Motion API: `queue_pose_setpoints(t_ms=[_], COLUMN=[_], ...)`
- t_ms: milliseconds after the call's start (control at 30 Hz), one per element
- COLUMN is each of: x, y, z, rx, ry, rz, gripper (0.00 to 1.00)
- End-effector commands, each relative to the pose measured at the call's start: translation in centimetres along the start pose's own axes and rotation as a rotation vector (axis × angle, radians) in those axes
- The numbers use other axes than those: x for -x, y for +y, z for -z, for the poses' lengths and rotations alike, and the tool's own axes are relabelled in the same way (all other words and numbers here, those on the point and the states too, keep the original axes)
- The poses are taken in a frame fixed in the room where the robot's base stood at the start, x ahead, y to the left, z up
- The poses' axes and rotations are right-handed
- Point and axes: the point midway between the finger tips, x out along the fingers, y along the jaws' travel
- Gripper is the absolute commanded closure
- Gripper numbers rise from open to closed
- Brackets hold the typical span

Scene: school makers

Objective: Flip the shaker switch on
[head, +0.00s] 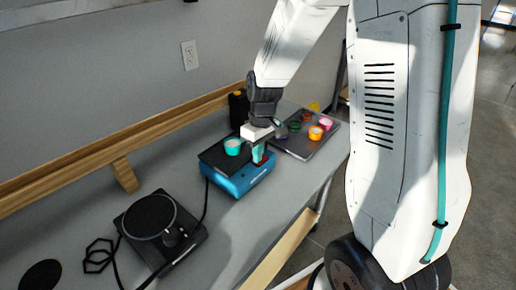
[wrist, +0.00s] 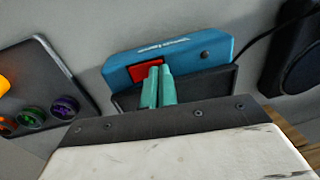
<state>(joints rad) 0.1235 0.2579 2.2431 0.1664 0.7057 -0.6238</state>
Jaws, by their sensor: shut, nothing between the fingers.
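The shaker is a blue box (head: 238,184) with a black top platform (head: 215,157), standing on the grey bench. Its blue front also shows in the wrist view (wrist: 190,52). A red switch (wrist: 143,73) sits on the blue face, and a sliver of it shows in the head view (head: 264,160). My gripper (wrist: 159,70) has its teal fingers shut together and empty. The fingertips are right beside the red switch and partly cover it; I cannot tell whether they touch it. The gripper (head: 258,160) points down over the shaker in the head view. The switch's position is unclear.
A teal cup (head: 232,147) stands on the shaker's platform. A dark tray (head: 308,142) with several coloured cups lies behind, to the right. A black round-plated device (head: 150,217) with a cable stands front left. A wooden rail (head: 120,150) runs along the wall.

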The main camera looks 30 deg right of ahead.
Motion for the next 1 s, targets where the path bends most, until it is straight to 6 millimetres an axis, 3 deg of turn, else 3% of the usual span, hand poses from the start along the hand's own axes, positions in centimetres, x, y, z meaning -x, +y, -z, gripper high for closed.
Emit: queue_pose_setpoints(t_ms=[567,1000], x=[-0.4,0.3], y=[-0.1,1.4], z=[0.0,0.0], rx=[0.0,0.0], ry=[-0.001,0.0], rz=[0.0,0.0], gripper=[1.0,1.0])
